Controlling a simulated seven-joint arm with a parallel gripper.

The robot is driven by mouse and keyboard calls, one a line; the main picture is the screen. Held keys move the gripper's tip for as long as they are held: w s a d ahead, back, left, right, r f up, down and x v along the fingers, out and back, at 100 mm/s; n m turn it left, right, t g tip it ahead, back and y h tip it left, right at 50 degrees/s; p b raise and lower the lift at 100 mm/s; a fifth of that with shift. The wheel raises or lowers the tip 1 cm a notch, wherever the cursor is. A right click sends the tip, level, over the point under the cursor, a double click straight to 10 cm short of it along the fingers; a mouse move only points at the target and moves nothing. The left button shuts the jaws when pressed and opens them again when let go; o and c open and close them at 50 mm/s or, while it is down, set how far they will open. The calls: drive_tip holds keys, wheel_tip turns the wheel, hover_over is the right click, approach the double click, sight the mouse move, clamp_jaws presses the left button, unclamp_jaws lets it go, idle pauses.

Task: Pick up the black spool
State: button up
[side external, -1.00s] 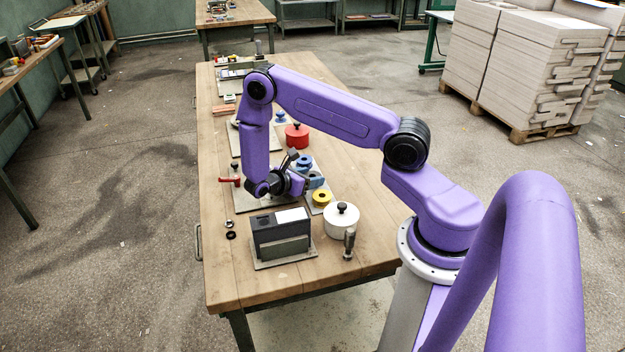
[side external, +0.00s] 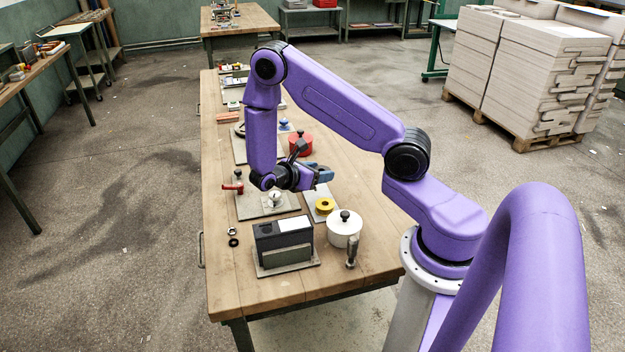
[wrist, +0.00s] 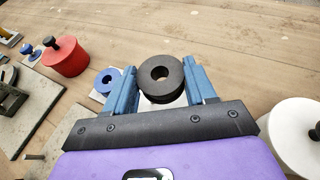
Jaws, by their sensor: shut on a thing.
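The black spool (wrist: 160,78) shows in the wrist view as a dark ring with a centre hole, between the two blue fingers of my gripper (wrist: 161,86). The fingers are shut on it from both sides. A light plate shows partly below it. In the side external view my gripper (side external: 321,173) is above the middle of the bench, over the area by the yellow spool. The black spool cannot be made out there, hidden by the gripper.
A yellow spool (side external: 325,205) lies on a light plate. A blue spool (wrist: 104,84) lies left of my gripper in the wrist view. A red pot (side external: 301,145), a white pot (side external: 343,232) and a dark grey box (side external: 283,241) stand nearby on the wooden bench (side external: 245,296).

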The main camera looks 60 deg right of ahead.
drive_tip(key=shift+s+a+r, duration=2.6)
drive_tip(key=shift+s+r, duration=2.6)
drive_tip(key=shift+r, duration=0.6)
drive_tip(key=s+a+f+m+g+y, duration=0.4)
drive_tip(key=a+m+g+y, duration=0.1)
drive_tip(key=m+g+y, duration=0.6)
drive_tip(key=w+a+f+m+t+y, duration=0.1)
drive_tip(key=w+a+m+t+y, duration=0.4)
drive_tip(key=w+m+y, duration=0.5)
drive_tip(key=w+d+m+t+y, duration=0.3)
drive_tip(key=w+m+t+y, duration=0.3)
drive_tip(key=w+m+t, duration=0.4)
drive_tip(key=w+d+r+m+t+h, duration=0.45)
drive_tip(key=w+d+m+t, duration=0.55)
drive_tip(key=d, duration=0.3)
drive_tip(key=shift+m+g, duration=0.5)
drive_tip(key=shift+w+d+f, duration=0.1)
drive_tip(key=shift+d+f, duration=0.05)
drive_tip(key=shift+f, duration=2.35)
drive_tip(key=shift+s+d+f, duration=0.1)
drive_tip(key=shift+d+f, duration=0.05)
drive_tip(key=shift+f, duration=2.35)
drive_tip(key=shift+w+d+f, duration=0.1)
drive_tip(key=shift+d+f, duration=0.05)
drive_tip(key=shift+f, duration=2.35)
